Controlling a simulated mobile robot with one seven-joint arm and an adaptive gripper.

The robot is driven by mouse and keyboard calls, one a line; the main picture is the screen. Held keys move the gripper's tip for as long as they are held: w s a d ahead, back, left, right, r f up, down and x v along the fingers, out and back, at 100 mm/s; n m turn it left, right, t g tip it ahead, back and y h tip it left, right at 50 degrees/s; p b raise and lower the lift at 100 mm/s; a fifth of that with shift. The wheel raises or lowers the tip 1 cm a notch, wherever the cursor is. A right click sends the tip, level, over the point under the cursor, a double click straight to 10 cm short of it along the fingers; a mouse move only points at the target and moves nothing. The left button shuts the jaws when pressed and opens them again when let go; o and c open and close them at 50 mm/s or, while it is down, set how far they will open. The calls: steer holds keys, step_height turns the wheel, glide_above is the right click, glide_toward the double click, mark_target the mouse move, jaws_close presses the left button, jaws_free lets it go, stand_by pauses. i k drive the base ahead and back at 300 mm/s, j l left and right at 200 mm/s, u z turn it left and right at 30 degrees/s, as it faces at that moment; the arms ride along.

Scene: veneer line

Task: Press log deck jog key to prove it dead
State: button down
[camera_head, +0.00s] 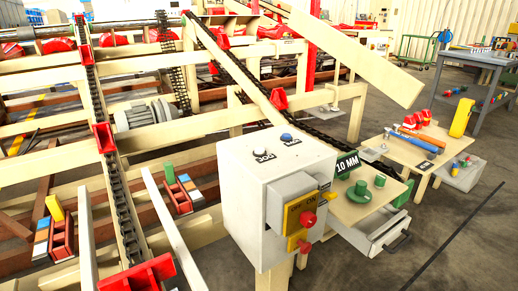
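A white control box (262,193) stands in the middle foreground on wooden legs. A yellow isolator plate with a red knob (307,219) is on the box's front, beside a grey cover (289,195). The log deck (110,155), with cream beams and dark chains, fills the left. My gripper is not in view, and nothing is touching the key.
A wooden shelf (346,213) with green round parts (361,188) and a "10 MM" sign (347,164) adjoins the box's right, above a white drawer (384,240). A low table (398,152) holds tools and red items. Open floor lies at the lower right.

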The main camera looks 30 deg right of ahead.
mark_target(259, 151)
steer(key=z, duration=2.1)
steer(key=j+z, duration=0.15)
steer(key=j, duration=0.6)
